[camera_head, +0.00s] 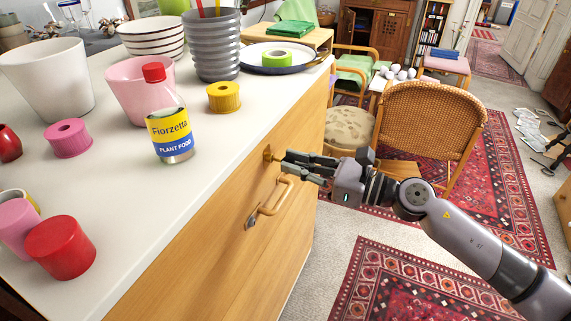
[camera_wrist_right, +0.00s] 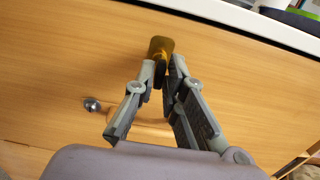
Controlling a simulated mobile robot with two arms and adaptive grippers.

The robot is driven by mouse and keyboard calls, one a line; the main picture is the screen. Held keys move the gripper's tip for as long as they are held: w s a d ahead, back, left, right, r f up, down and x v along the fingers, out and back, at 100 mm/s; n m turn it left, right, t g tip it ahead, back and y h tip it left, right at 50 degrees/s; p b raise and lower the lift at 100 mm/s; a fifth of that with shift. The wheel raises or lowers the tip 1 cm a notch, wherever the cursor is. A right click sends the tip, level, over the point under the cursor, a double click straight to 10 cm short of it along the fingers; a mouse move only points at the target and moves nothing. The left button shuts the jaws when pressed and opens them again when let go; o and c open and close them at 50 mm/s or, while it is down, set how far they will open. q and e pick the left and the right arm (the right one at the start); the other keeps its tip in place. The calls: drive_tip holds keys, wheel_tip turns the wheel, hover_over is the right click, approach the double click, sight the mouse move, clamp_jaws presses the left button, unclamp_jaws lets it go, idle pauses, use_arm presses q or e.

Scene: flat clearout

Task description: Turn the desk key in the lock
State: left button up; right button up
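The brass desk key (camera_head: 268,153) stands at the lock in the upper part of the wooden desk front (camera_head: 225,205). In the right wrist view its brass-coloured parts (camera_wrist_right: 160,47) show at and between the fingertips. My right gripper (camera_head: 283,160) reaches in from the right, its fingers closed together around the key at the desk front; it also shows in the right wrist view (camera_wrist_right: 163,70). The fingers partly hide the key, so its turn angle is hard to tell. My left gripper is not in view.
A curved drawer handle (camera_head: 278,196) sticks out just below the gripper. The white desk top (camera_head: 110,190) holds a plant food bottle (camera_head: 171,131), pots and several coloured rolls. A wicker chair (camera_head: 428,118) stands behind my right arm. Patterned rugs cover the floor.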

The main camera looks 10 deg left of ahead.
drive_tip(key=o, duration=0.3)
drive_tip(key=shift+o, duration=0.2)
drive_tip(key=v, duration=1.2)
